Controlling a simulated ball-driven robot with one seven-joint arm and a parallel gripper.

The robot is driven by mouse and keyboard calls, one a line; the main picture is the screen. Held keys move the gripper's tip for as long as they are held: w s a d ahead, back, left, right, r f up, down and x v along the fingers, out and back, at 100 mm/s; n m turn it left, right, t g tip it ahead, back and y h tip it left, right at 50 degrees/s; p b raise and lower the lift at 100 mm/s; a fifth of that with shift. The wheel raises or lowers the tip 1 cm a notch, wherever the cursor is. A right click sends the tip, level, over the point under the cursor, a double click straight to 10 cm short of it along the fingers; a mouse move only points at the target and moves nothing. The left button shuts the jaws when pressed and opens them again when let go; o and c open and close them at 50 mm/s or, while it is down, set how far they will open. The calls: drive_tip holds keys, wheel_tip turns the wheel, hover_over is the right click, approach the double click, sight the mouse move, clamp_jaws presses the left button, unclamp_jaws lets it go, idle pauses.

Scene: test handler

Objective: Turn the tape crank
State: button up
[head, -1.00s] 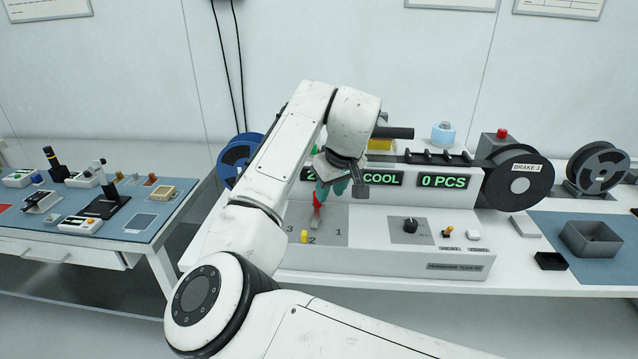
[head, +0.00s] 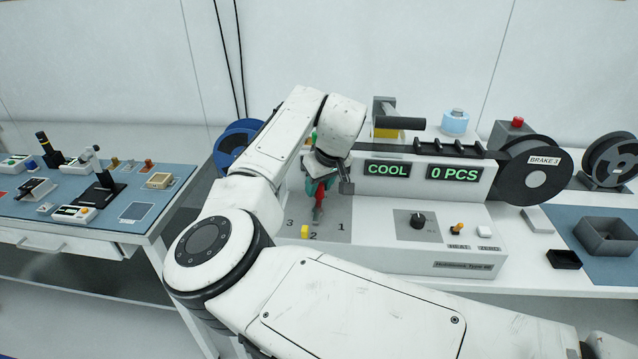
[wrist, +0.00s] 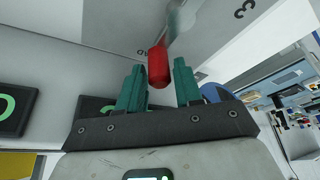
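The machine (head: 470,225) on the bench has a lever with a red grip (head: 319,210) rising from a plate (head: 345,228) marked 1, 2 and 3. My gripper (head: 320,186) with teal fingers is just above this lever, partly hidden by my wrist. In the wrist view my gripper (wrist: 159,72) has its fingers apart, with the red grip (wrist: 158,62) between and just beyond the tips. I see no clear contact. A black bar handle (head: 402,123) stands behind the machine's display. I cannot tell which part is the tape crank.
A black reel (head: 532,170) labelled BRAKE 3 is at the machine's right end, and a blue reel (head: 228,142) at its left. A grey bin (head: 608,236) stands farther right.

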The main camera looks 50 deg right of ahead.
drive_tip(key=shift+f, duration=0.15)
drive_tip(key=shift+c, duration=0.4)
clamp_jaws()
